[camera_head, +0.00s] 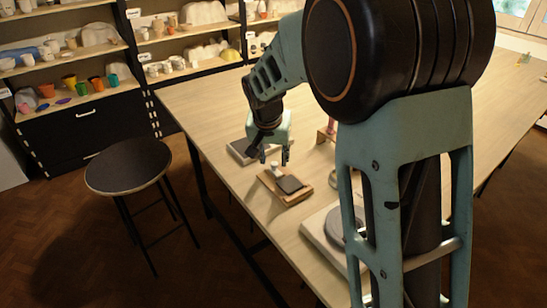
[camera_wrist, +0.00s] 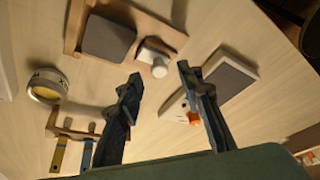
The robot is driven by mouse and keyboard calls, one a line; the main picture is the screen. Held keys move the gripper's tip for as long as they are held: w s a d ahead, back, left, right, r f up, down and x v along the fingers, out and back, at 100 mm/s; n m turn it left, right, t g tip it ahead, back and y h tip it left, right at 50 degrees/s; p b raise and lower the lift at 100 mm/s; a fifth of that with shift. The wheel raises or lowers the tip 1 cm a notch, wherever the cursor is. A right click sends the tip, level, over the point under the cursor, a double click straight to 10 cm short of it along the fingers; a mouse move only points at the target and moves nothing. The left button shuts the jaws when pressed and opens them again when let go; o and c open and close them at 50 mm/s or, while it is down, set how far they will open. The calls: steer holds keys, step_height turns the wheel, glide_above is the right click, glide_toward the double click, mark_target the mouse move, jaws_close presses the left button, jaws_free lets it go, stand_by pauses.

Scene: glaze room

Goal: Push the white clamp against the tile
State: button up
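The white clamp (camera_head: 275,168) sits on a wooden board (camera_head: 266,183), beside the dark grey square tile (camera_head: 289,185). In the wrist view, the clamp (camera_wrist: 155,58) has a rounded white knob and lies to the right of the tile (camera_wrist: 108,39). The two are close together; a narrow strip of board seems to show between them. My gripper (camera_head: 274,157) is above the clamp end of the board with its fingers apart. In the wrist view my gripper (camera_wrist: 160,78) is open and empty, and the clamp appears between and beyond the fingertips.
A grey-topped slab (camera_wrist: 226,78) lies close beside the board. A round metal-rimmed container (camera_wrist: 47,85) and a wooden rack (camera_wrist: 75,133) with yellow and blue tools are on the other side. A round grey disc (camera_head: 336,224) stands nearer. The table's left edge is close.

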steer(key=shift+x, duration=0.9)
steer(key=shift+c, duration=0.3)
jaws_close()
